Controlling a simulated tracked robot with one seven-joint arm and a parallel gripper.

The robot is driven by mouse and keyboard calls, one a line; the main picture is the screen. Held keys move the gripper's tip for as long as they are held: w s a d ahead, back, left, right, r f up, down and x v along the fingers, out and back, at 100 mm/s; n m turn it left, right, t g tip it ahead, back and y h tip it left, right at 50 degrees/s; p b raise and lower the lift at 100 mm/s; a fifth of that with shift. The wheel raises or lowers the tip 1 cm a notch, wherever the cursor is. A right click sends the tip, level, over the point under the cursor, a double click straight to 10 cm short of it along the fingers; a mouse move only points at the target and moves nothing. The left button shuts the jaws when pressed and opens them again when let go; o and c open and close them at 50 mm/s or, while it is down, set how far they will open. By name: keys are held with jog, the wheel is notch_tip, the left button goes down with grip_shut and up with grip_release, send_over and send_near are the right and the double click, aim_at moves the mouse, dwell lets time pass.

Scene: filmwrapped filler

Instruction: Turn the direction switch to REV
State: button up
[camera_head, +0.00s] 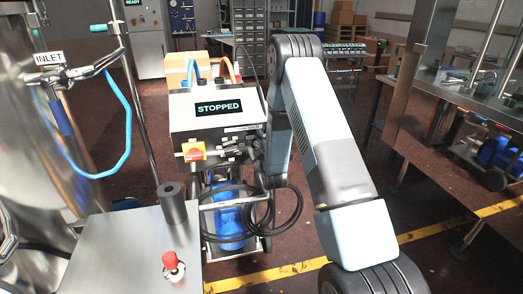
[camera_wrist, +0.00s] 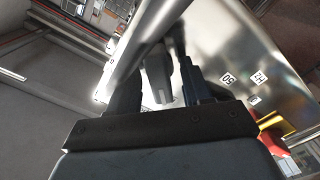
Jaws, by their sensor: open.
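The control box (camera_head: 185,118) stands on a cart in the middle of the head view, with its display (camera_head: 218,107) reading STOPPED. A red and yellow rotary switch (camera_head: 193,151) is on its front, left of my gripper (camera_head: 232,152). In the wrist view my gripper (camera_wrist: 157,88) is open, its dark fingers on either side of a grey knob (camera_wrist: 158,72) with a pale line, seemingly the direction switch. I cannot tell whether the fingers touch it. Its position lettering is hidden, and no REV label is readable. The red and yellow switch also shows in the wrist view (camera_wrist: 273,135).
A shiny metal bar (camera_wrist: 150,40) crosses close by the fingers in the wrist view. Black cable loops (camera_head: 285,205) hang below the box. A steel table (camera_head: 125,250) with a red-capped object (camera_head: 172,262) is at front left. Steel benches are at right.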

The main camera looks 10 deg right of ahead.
grip_shut()
jog(key=shift+d, duration=0.1)
dwell(0.5)
jog(key=shift+f+m, duration=0.1)
jog(key=shift+m, duration=0.3)
jog(key=shift+f+m, duration=0.1)
jog(key=shift+m, duration=8.4)
